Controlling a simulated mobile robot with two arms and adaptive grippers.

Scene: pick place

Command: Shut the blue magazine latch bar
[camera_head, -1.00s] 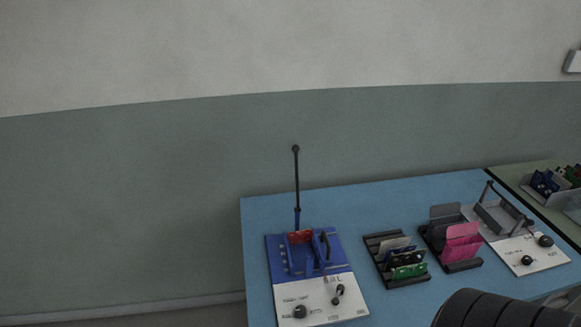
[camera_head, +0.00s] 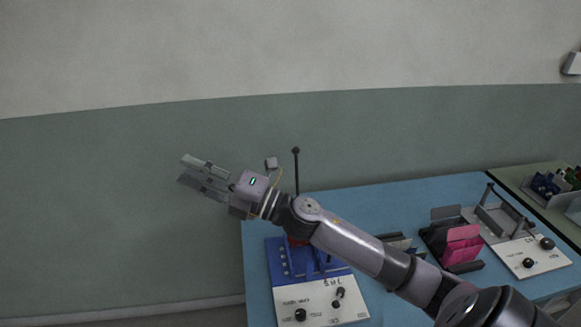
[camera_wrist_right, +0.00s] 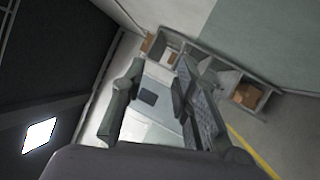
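The blue magazine fixture (camera_head: 277,262) is on the left part of the blue table, with a white front panel (camera_head: 320,303) carrying black knobs. Its latch bar (camera_head: 296,172) stands upright, a thin dark rod with a round black knob on top. My right forearm and wrist cross in front of the fixture and hide the rod's lower end and much of the red piece there. My right gripper (camera_head: 203,178) is up to the left of the rod, pointing left, clear of it. Its fingers are apart and empty, also in the wrist view (camera_wrist_right: 158,100). My left gripper is not in view.
On the blue table (camera_head: 365,208), a dark rack with a pink card (camera_head: 462,244) and a grey fixture with a white panel (camera_head: 533,258) stand to the right. Another rack is partly behind my arm. A green table (camera_head: 522,177) with small bins adjoins at the right.

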